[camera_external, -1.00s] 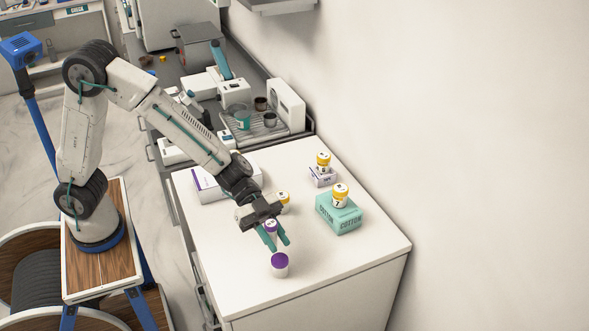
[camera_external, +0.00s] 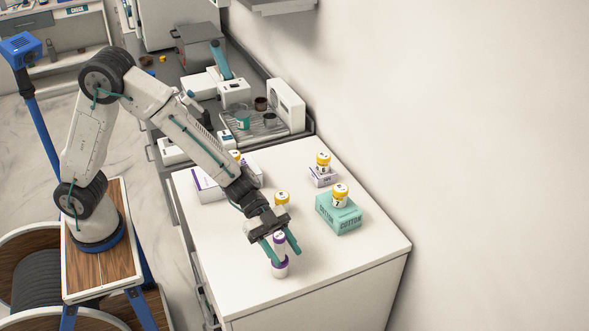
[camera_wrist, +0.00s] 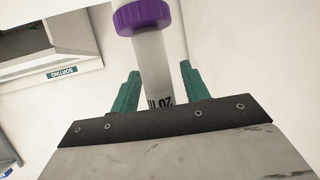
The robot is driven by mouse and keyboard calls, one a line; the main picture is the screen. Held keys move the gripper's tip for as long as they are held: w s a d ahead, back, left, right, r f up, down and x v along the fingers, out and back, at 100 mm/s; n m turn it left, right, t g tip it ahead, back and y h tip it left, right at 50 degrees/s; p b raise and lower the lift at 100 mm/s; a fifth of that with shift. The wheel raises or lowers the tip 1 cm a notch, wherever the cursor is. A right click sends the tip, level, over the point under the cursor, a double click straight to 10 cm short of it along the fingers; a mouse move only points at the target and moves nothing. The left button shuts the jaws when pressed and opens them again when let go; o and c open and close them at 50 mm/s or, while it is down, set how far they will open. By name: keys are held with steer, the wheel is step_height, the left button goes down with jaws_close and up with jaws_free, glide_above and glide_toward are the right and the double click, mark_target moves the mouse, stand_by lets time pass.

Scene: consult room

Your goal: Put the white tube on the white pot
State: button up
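The white tube (camera_external: 279,244) with a purple cap stands upright on the purple lid of the white pot (camera_external: 280,271) near the table's front edge. In the wrist view, which is upside down, the tube (camera_wrist: 152,65) meets the pot's purple lid (camera_wrist: 143,15) at its lower end. The tube's cap is hidden there by my gripper's body. My gripper (camera_external: 282,254) has its teal fingers on either side of the tube. The wrist view shows the fingers (camera_wrist: 160,68) apart, with a clear gap on the tube's right.
A yellow-capped pot (camera_external: 282,199) stands just behind my gripper. A teal cotton box (camera_external: 338,220) and a small white box (camera_external: 322,181) at the right carry yellow-capped pots. A long white box (camera_external: 208,192) lies at the back left. The table's front right is clear.

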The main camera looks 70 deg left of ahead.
steer(key=shift+a+r, duration=0.1)
steer(key=shift+r, duration=0.15)
steer(key=a+r+n+t+y, duration=0.3)
steer(key=a+r+y, duration=0.1)
steer(key=a, duration=0.8)
steer(key=a+r+n+t+y, duration=0.3)
steer(key=a+r+n+y, duration=0.1)
steer(key=a, duration=0.8)
steer(key=a+r+n+t+y, duration=0.25)
steer(key=a+r+y, duration=0.2)
steer(key=a, duration=0.75)
steer(key=s+a+f+n+g+y, duration=0.1)
steer(key=s+a+n+g+y, duration=0.25)
steer(key=s+a, duration=0.5)
steer(key=s+f+n+g+h, duration=0.1)
steer(key=s+g, duration=0.2)
steer(key=s, duration=0.7)
steer(key=s+d+f+n+g+h, duration=0.1)
steer(key=s+f+g, duration=0.1)
steer(key=s, duration=0.8)
steer(key=shift+s+n+g+h, duration=0.2)
steer(key=shift+n+g+h, duration=0.2)
steer(key=shift+g, duration=0.3)
steer(key=shift+f, duration=0.1)
